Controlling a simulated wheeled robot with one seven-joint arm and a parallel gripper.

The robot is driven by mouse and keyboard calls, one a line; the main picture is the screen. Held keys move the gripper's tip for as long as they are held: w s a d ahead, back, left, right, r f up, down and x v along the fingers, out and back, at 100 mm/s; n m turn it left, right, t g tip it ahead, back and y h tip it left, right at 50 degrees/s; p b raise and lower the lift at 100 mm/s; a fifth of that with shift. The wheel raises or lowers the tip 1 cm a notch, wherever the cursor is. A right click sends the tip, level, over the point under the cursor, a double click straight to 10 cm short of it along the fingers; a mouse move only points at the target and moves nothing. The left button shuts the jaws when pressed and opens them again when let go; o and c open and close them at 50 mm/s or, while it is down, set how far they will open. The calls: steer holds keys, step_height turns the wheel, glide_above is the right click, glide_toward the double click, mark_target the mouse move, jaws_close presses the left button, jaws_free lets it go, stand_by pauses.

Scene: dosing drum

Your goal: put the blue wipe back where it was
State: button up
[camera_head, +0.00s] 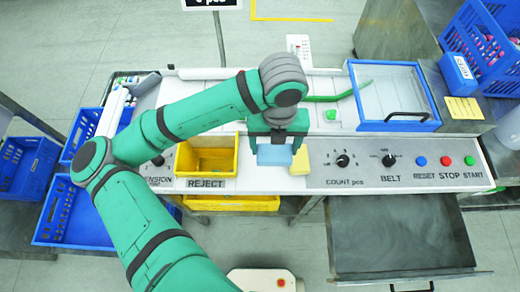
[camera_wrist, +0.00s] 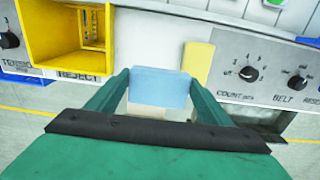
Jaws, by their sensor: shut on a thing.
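The light blue wipe (camera_head: 274,156) is between the fingers of my gripper (camera_head: 276,143), just in front of the machine's front panel between the REJECT bin and the COUNT dial. In the wrist view the blue wipe (camera_wrist: 160,88) spans the gap between both green fingers of my gripper (camera_wrist: 158,80), which is shut on it. A yellow wipe or pad (camera_head: 300,161) lies right beside it on the panel. It also shows in the wrist view (camera_wrist: 198,62). I cannot tell whether the blue wipe touches the panel.
The yellow REJECT bin (camera_head: 207,159) is just left of my gripper. The COUNT dial (camera_head: 342,159), BELT dial and several buttons are on the right. A clear-lidded blue-framed box (camera_head: 392,95) stands behind them. Blue crates (camera_head: 70,215) are at left.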

mark_target(262, 149)
steer(key=f, duration=0.1)
steer(key=w+a+f, duration=0.1)
steer(key=a+f, duration=0.1)
steer(key=f, duration=0.1)
steer(key=shift+w+a, duration=0.15)
steer(key=shift+w, duration=0.1)
steer(key=shift+w+a+f, duration=0.25)
steer(key=shift+a+f, duration=0.25)
steer(key=shift+f, duration=0.1)
steer(key=shift+w+a+f, duration=0.1)
steer(key=shift+f, duration=0.8)
steer(key=shift+w+a+f, duration=0.1)
steer(key=shift+f, duration=0.8)
steer(key=shift+f, duration=0.15)
steer(key=o, duration=0.7)
step_height(262, 149, up, 12)
steer(key=shift+r, duration=0.2)
